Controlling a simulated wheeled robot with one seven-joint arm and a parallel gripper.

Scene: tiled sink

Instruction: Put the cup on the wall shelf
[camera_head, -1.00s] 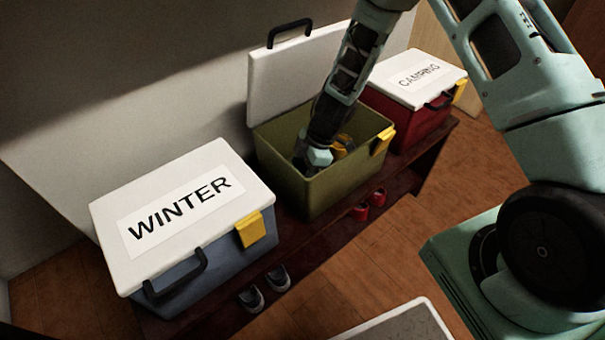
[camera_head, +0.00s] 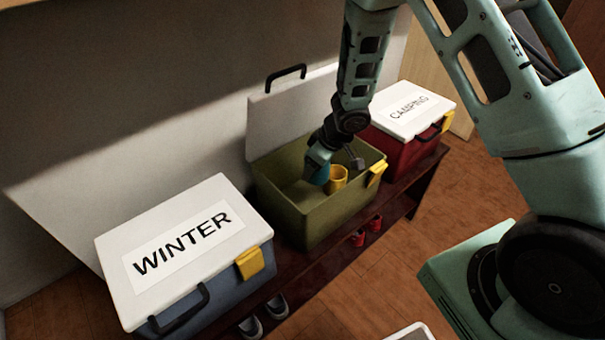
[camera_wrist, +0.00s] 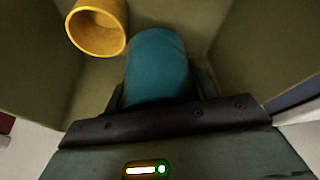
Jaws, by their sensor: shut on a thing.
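My gripper (camera_head: 320,160) is over the open olive box, low between its walls, shut on a teal rounded cylinder (camera_wrist: 157,62). The cylinder also shows at the gripper in the head view (camera_head: 321,175), mostly hidden by the jaws. I cannot tell whether it clears the box floor. A yellow cup (camera_head: 338,178) is in the box beside it, with its hollow end visible in the wrist view (camera_wrist: 97,30). A pale strip (camera_head: 50,8) crosses the top left of the head view; I cannot tell whether it is the wall shelf.
The olive box (camera_head: 322,222) has its white lid (camera_head: 290,115) raised against the wall. A closed WINTER box (camera_head: 185,250) stands left and a closed CAMPING box (camera_head: 408,108) right. All are on a dark bench (camera_head: 415,185) with shoes below. Wooden floor lies in front.

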